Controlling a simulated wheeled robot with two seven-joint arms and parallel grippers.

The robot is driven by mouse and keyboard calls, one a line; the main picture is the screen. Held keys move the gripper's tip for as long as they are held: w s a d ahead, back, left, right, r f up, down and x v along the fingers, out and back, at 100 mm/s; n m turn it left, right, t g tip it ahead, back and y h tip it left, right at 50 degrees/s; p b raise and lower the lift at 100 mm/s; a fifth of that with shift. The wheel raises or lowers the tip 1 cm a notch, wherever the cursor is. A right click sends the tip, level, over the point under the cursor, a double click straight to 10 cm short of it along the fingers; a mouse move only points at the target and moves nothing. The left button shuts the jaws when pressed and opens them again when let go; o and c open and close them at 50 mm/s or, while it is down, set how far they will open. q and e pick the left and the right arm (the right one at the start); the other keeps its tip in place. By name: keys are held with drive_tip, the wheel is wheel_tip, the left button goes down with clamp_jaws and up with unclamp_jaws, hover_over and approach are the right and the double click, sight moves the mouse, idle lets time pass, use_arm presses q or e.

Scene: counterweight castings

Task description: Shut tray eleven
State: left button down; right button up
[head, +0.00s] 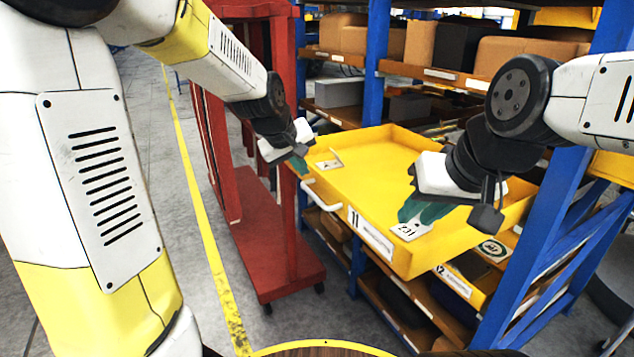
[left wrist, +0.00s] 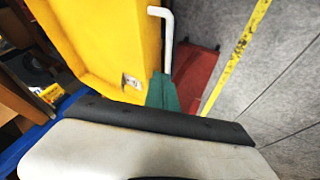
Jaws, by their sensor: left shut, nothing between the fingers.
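Tray eleven (head: 375,170) is a yellow tray marked 11, standing pulled out from the blue rack. Its white handle (head: 322,198) is on the front face and also shows in the left wrist view (left wrist: 167,38), beside the yellow tray wall (left wrist: 100,45). My left gripper (head: 299,166) is shut and empty at the tray's front left corner, close to the handle's end; whether it touches is unclear. Its green fingers show in the left wrist view (left wrist: 162,90). My right gripper (head: 424,211) is over the tray's front right part, by a white card (head: 411,231); its finger gap is unclear.
A red wheeled frame (head: 278,240) stands left of the tray. A blue rack post (head: 540,235) rises at the right. Another yellow tray (head: 455,283) sits below. Boxes fill shelves behind. A yellow floor line (head: 205,235) crosses clear grey floor at left.

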use_arm(q)
drive_tip(key=w+f, duration=0.1)
drive_tip(key=w, duration=0.1)
approach(320, 191)
drive_tip(key=x, duration=0.5)
drive_tip(key=shift+a+f, duration=0.15)
drive_tip(key=shift+a, duration=0.05)
drive_tip(key=shift+w+d, duration=0.1)
drive_tip(key=shift+d, duration=0.05)
